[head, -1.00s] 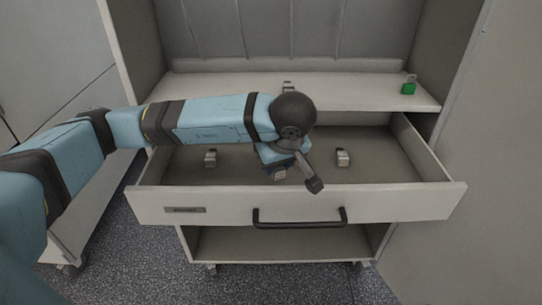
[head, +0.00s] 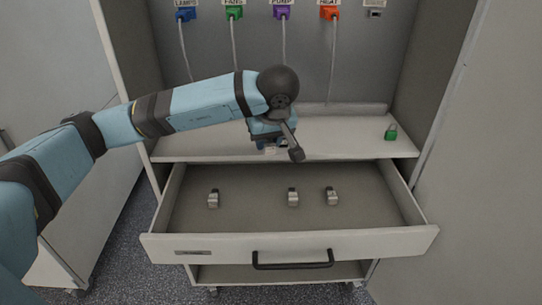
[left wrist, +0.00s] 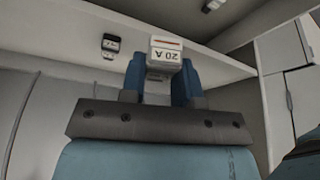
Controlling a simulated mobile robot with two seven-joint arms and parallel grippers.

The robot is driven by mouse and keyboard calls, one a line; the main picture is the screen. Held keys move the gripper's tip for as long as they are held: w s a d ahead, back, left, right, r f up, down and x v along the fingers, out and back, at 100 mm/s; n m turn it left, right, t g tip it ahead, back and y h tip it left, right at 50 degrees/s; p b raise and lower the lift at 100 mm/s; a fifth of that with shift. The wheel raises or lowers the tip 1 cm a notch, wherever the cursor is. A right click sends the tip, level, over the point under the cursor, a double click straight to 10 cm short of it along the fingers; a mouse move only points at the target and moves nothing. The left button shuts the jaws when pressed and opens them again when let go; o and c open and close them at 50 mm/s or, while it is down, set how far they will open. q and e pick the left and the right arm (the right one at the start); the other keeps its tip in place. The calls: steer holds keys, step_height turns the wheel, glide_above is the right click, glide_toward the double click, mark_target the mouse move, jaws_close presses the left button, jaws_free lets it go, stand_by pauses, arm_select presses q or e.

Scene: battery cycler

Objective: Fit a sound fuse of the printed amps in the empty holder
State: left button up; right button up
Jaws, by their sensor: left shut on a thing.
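My left gripper (head: 270,145) is shut on a small pale fuse (left wrist: 164,52) marked 20 A, with an orange stripe, held between the blue fingers in the left wrist view. In the head view the held fuse (head: 270,151) is a small pale patch under the gripper, over the shelf's front part. Three small pale pieces with dark tops, like fuses, stand in the open drawer: one at left (head: 213,198), one near the middle (head: 293,198) and one at right (head: 331,197). Their prints are too small to read. I cannot make out the empty holder. My right gripper is not in view.
The open drawer (head: 400,243) juts out below the shelf (head: 350,145). A green padlock (head: 390,132) stands at the shelf's right. Blue, green, purple and orange plugs (head: 329,14) with cables line the back panel. The left wrist view shows a small dark-and-pale piece (left wrist: 110,44).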

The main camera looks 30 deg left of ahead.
arm_select(q)
steer(key=w+a+r+m+p, duration=0.1)
steer(key=w+a+r+p, duration=0.3)
steer(key=r+p, duration=0.8)
steer(key=w+a+r+m+t+h+p, duration=0.1)
steer(key=w+a+r+p, duration=0.2)
steer(key=a+r+p, duration=0.9)
steer(key=w+r+m+p, duration=0.1)
steer(key=w+r+p, duration=0.35)
steer(key=r, duration=1.35)
steer(key=shift+w+a+p, duration=1.1)
steer(key=shift+w+a, duration=0.35)
steer(key=shift+w, duration=0.15)
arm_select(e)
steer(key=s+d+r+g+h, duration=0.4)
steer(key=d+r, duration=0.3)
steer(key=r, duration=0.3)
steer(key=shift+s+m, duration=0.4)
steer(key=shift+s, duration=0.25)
arm_select(q)
steer(key=shift+w+a, duration=0.35)
steer(key=shift+w, duration=0.2)
steer(key=shift+w+a, duration=0.35)
steer(key=shift+w, duration=0.2)
steer(key=shift+a+r, duration=0.1)
steer(key=shift+r, duration=0.1)
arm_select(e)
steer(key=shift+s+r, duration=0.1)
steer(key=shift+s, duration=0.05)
